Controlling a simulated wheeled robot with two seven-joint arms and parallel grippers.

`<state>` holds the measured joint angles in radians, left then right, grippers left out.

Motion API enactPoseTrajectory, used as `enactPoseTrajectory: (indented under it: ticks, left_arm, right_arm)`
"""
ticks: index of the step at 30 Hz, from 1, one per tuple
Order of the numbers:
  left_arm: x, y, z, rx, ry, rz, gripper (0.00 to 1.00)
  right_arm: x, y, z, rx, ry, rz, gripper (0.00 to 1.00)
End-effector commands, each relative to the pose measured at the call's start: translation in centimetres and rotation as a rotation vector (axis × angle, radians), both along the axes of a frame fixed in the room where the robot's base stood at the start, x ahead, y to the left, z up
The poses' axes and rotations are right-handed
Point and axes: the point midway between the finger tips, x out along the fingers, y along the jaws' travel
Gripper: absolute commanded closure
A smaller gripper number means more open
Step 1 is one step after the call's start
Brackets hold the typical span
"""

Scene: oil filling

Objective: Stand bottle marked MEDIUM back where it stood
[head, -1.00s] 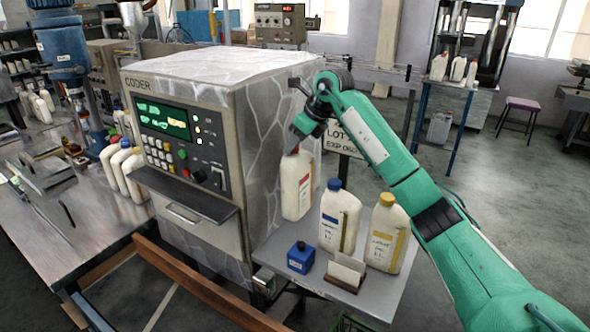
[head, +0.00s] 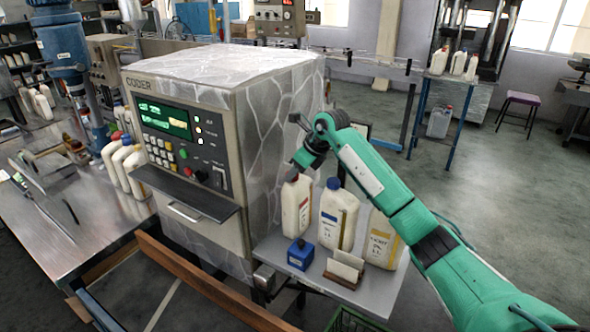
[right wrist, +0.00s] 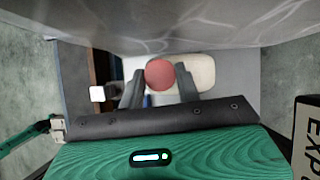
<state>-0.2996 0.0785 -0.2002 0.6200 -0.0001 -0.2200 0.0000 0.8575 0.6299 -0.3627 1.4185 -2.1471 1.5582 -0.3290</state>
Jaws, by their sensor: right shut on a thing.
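My right gripper (head: 298,175) is shut on the red cap of a white bottle with a red label (head: 297,206). The bottle hangs upright or nearly so, between the coder's side and the blue-capped bottle (head: 338,216). I cannot tell whether its base touches the grey shelf (head: 384,292). In the right wrist view the red cap (right wrist: 159,74) sits between the two fingers, with the white body beside it. A yellow-label bottle (head: 382,240) stands further right, its top hidden by my arm. The size words on the labels are too small to read. My left gripper is out of view.
The coder (head: 190,140) stands close on the left of the held bottle. A blue block (head: 301,255) and a card holder (head: 344,270) sit at the shelf's front. Several bottles (head: 122,165) stand on the metal bench at the left.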

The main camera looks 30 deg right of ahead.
Motion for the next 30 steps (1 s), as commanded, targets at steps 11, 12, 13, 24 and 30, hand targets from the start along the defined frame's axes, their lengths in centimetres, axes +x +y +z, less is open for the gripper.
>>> enactPoseTrajectory:
  ticks: [11, 12, 13, 24, 30]
  left_arm:
    - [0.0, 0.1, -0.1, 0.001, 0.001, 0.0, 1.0]
    - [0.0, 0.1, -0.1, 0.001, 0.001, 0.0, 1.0]
    - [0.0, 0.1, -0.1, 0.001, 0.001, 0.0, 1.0]
    - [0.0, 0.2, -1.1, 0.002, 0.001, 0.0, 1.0]
    - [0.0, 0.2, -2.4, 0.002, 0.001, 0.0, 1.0]
  right_arm:
    - [0.0, 0.0, -0.1, 0.0, 0.0, 0.0, 0.44]
    - [0.0, 0.0, -0.1, 0.0, 0.0, 0.0, 0.44]
    - [0.0, 0.0, -0.1, 0.0, 0.0, 0.0, 0.44]
    - [-1.0, -0.8, 1.9, -0.002, -0.004, -0.001, 0.44]
    - [-2.9, -2.1, 5.7, -0.003, -0.006, -0.001, 0.44]
